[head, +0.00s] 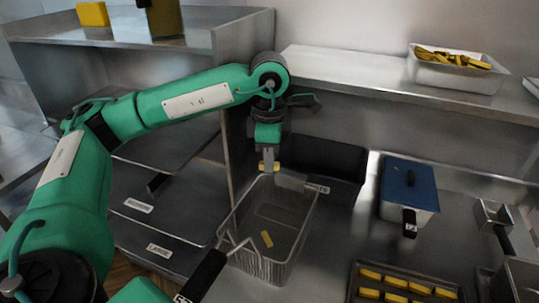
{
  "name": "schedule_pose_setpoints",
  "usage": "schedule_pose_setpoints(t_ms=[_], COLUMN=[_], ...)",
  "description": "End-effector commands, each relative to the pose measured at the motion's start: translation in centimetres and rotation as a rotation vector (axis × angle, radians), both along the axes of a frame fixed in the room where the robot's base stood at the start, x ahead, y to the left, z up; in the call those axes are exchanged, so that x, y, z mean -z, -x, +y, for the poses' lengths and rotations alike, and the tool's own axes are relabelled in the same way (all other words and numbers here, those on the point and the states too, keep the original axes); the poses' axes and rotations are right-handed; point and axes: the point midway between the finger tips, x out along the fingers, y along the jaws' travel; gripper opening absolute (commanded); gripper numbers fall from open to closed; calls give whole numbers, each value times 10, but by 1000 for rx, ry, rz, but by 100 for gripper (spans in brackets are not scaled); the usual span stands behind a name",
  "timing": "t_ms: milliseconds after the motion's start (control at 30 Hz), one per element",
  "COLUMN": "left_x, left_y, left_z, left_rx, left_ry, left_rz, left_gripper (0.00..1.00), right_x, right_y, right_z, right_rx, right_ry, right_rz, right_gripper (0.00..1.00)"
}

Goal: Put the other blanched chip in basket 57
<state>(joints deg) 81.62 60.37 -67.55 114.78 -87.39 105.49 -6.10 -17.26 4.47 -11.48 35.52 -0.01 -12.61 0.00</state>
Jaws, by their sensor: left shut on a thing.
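A wire fry basket (298,245) stands in the middle of the counter, its black handle (206,272) toward the front. One yellow chip (267,239) lies inside it on the bottom. My left gripper (268,163) points down at the basket's far rim and is shut on another yellow chip (265,167), of which only a small part shows. This chip is above the far end of the basket. The number on the basket is too small to read. My right gripper is not in view.
A rack of several yellow chips (372,293) lies at the front right. A blue-lidded container (409,187) stands right of the basket. A white tub of chips (425,74) is on the back shelf. Dark lidded wells (190,205) with labels lie left.

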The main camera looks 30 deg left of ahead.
Motion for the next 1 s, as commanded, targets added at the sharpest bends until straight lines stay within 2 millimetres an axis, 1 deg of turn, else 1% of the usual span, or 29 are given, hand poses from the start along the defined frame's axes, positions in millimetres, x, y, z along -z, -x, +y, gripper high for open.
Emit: schedule_pose_setpoints(t_ms=[33, 133, 400, 533, 667, 800, 900, 1000], left_x=[0, 0, 0, -7, -26, -59, -80, -96], left_y=[0, 0, 0, -1, -1, -1, -1, -1], left_z=[0, 0, 0, 0, 0, 0, 0, 0], left_rx=[0, 0, 0, 0, 0, -1, -1, -1], left_ry=[0, 0, 0, 2, 2, 2, 1, -1], left_rz=[0, 0, 0, -2, -5, -6, -5, -4], left_gripper=[19, 38, 38, 38, 38, 38, 38, 38], right_x=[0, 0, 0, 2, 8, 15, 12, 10], right_y=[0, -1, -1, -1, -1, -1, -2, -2], right_z=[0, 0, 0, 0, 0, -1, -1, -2], right_rx=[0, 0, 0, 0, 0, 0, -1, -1], right_ry=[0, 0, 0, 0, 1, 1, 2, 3], right_rz=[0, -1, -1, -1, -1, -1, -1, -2], right_gripper=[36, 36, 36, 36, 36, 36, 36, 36])
